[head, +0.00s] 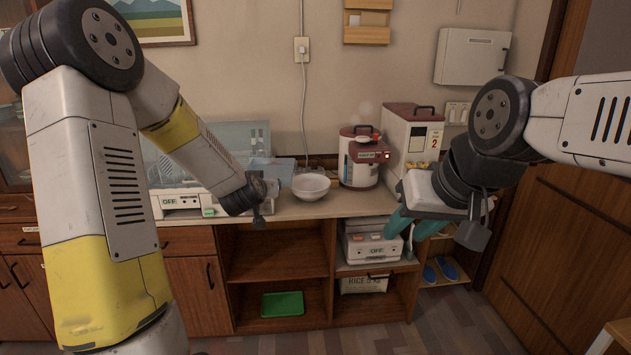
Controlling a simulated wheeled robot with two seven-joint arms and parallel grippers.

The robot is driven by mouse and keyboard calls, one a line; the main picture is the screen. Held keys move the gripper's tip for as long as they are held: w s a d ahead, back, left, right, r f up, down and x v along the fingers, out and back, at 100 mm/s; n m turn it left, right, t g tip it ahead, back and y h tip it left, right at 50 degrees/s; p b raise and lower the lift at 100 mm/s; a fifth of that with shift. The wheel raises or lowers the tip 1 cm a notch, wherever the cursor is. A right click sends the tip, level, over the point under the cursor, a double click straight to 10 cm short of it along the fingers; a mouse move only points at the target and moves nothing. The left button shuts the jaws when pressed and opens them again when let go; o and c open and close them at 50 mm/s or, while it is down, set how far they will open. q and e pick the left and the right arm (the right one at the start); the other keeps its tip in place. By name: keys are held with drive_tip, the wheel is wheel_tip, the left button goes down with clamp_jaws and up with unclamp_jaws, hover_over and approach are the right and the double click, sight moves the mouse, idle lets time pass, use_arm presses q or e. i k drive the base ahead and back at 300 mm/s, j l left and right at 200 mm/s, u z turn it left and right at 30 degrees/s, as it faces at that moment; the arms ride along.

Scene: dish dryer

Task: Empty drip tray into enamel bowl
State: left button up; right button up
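The white enamel bowl (311,187) stands upright on the counter; no contents can be made out. The dish dryer (182,201), white with a clear cover and an OFF label, is left of it, partly behind my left arm. I cannot pick out a drip tray on the dryer for sure. A flat green tray (283,304) lies in the open lower compartment. My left gripper (259,216) is at the counter's front edge, between dryer and bowl; its fingers are too small to read. My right gripper (474,228) hangs in front of the right side, fingers seen edge-on.
A red and white water boiler (361,160) and a red-topped appliance (411,140) stand right of the bowl. A white OFF-labelled appliance (373,245) sits on the shelf below. Teal items (399,222) hang near my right gripper. Counter (290,209) in front of the bowl is clear.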

sight(308, 187)
drive_tip(key=i+l, duration=0.1)
drive_tip(key=l, duration=0.25)
drive_tip(key=i+l+u, duration=0.15)
drive_tip(key=l, duration=0.25)
drive_tip(key=i+l, duration=0.1)
drive_tip(key=l, duration=0.25)
drive_tip(key=i+l+u, duration=0.15)
drive_tip(key=l, duration=0.2)
